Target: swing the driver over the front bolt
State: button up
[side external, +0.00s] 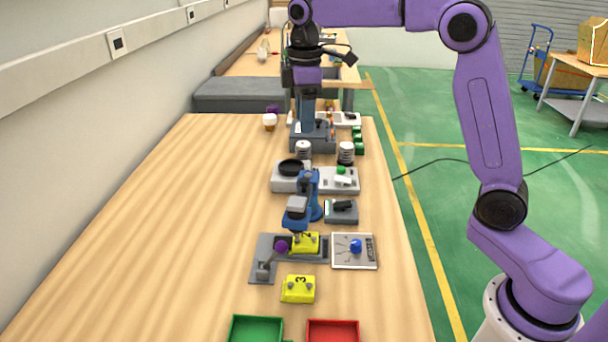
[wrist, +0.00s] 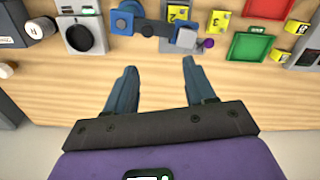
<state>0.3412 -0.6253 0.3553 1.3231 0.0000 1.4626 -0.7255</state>
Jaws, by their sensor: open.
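The driver is on a blue swing-arm stand (side external: 308,190), and its grey head (side external: 297,206) hangs over or close beside a yellow block (side external: 305,243) in a grey fixture (side external: 262,262). The bolts on that block are too small or hidden to tell, so I cannot say which one the driver is over. My gripper (wrist: 159,63) is open and empty, with its fingers apart from the driver. It also shows at the far end of the bench in the side view (side external: 307,124).
A purple knob (side external: 281,246) stands on the fixture. Yellow block 3 (side external: 298,289) is in front, then a green tray (side external: 254,330) and a red tray (side external: 333,332). A panel with a blue knob (side external: 355,246) is at right. The wooden table's left side is clear.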

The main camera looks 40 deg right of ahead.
aim_at(304, 179)
jog(key=f, duration=0.5)
jog(key=w+d+f, duration=0.1)
jog(key=f, duration=0.5)
jog(key=w+f, duration=0.1)
jog(key=f, duration=0.5)
jog(key=shift+d, duration=0.35)
jog(key=shift+c, duration=0.3)
grip_shut()
